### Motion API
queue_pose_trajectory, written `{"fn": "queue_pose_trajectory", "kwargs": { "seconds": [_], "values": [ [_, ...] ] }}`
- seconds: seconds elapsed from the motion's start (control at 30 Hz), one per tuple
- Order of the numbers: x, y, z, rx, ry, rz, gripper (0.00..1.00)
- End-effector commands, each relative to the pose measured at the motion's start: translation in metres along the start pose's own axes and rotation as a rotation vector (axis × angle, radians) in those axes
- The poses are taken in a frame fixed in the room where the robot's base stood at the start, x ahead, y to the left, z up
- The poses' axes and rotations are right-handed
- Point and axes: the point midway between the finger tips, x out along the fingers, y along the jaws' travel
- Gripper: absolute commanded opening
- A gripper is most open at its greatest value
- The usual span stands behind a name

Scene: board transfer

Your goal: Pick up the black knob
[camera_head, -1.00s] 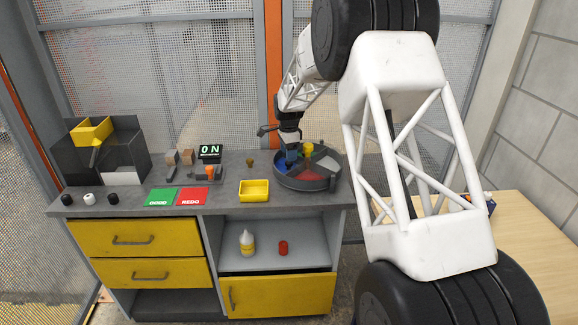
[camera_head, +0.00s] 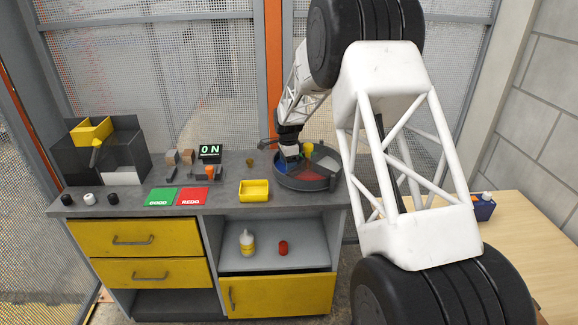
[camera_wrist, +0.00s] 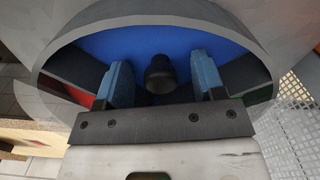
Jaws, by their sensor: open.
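A black knob (camera_wrist: 160,76) stands on the blue floor of one compartment of the round grey divided tray (camera_head: 306,184). The tray's rim also shows in the wrist view (camera_wrist: 215,28). My gripper (camera_wrist: 163,80) is open, with one blue-grey finger on each side of the knob and a gap on both sides. In the head view my gripper (camera_head: 288,158) is low over the left part of the tray and hides the knob there. Two other black knobs (camera_head: 66,200) (camera_head: 112,198) stand at the bench's left front with a white one (camera_head: 89,199) between them.
A yellow bin (camera_head: 254,191) stands left of the tray. Green (camera_head: 161,197) and red (camera_head: 192,197) mats lie on the bench. Behind them is a lit ON display (camera_head: 210,152). The tray's dividers and rim stand close around my gripper.

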Motion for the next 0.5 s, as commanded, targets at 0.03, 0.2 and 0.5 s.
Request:
{"fn": "queue_pose_trajectory", "kwargs": {
  "seconds": [0.03, 0.2, 0.5],
  "values": [
    [0.0000, 0.0000, 0.0000, 0.000, 0.000, 0.000, 0.63],
    [-0.0001, 0.0000, 0.0000, 0.000, 0.000, 0.000, 0.63],
    [0.0000, 0.0000, 0.0000, 0.000, 0.000, 0.000, 0.40]
  ]
}}
